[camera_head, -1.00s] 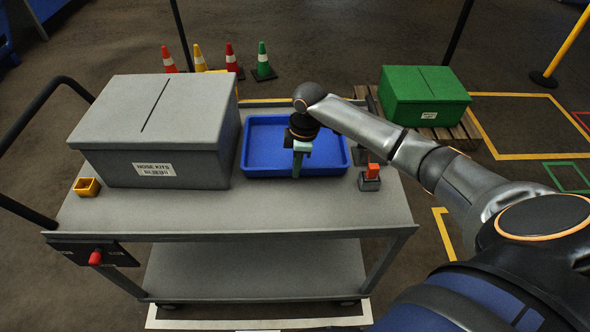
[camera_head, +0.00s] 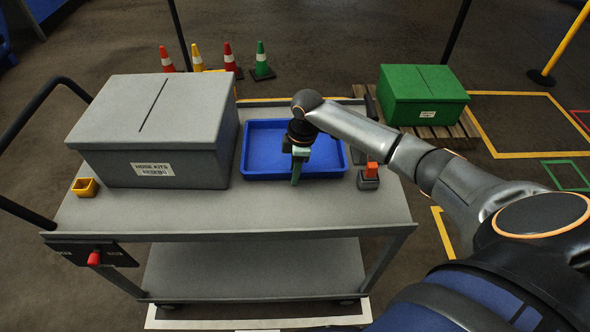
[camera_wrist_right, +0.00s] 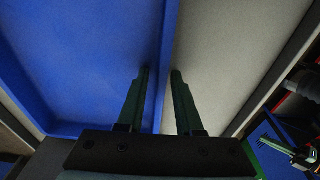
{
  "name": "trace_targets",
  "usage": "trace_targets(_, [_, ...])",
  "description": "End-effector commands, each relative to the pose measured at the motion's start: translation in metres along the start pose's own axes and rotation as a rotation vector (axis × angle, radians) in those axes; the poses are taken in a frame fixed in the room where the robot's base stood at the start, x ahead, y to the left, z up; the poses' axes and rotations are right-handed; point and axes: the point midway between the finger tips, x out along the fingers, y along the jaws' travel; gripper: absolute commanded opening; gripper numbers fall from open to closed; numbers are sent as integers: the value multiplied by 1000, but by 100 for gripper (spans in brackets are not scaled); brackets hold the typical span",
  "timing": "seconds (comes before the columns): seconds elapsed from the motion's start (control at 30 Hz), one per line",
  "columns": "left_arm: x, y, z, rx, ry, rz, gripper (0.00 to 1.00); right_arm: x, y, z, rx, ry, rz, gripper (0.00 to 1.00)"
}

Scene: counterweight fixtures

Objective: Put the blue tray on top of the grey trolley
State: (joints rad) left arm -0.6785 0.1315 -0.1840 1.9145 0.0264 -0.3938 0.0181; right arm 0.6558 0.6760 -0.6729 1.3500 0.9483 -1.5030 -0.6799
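The blue tray (camera_head: 265,135) is a shallow rectangular tray on the top deck of the grey trolley (camera_head: 200,215), right of the grey box. It also shows in the right wrist view (camera_wrist_right: 85,60), on the left. My right gripper (camera_head: 296,178) points down at the tray's near wall. In the right wrist view my right gripper (camera_wrist_right: 161,72) has its fingers apart, one on each side of the tray's wall, with a gap between them. I cannot tell whether either finger touches the wall. My left gripper is not in view in the head view.
A grey lidded box (camera_head: 155,125) fills the trolley's left part. A small yellow bin (camera_head: 85,187) and an orange-topped block (camera_head: 369,176) stand on the deck. Behind are several cones (camera_head: 228,62) and a green box (camera_head: 422,95) on a pallet. The deck's front strip is clear.

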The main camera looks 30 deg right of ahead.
Motion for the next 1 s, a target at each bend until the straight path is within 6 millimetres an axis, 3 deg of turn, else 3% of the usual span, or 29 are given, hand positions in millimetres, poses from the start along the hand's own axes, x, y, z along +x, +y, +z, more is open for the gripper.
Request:
trace_targets(0.17, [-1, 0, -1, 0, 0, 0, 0, -17, 2, -1, 0, 3, 4, 35])
trace_targets(0.6, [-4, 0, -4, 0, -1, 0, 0, -105, 1, -1, -1, 2, 3, 35])
trace_targets(0.8, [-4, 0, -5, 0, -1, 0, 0, -122, 1, 0, 1, 0, 1, 35])
trace_targets(1.0, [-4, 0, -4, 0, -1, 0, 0, -124, 0, 0, 1, 1, 0, 35])
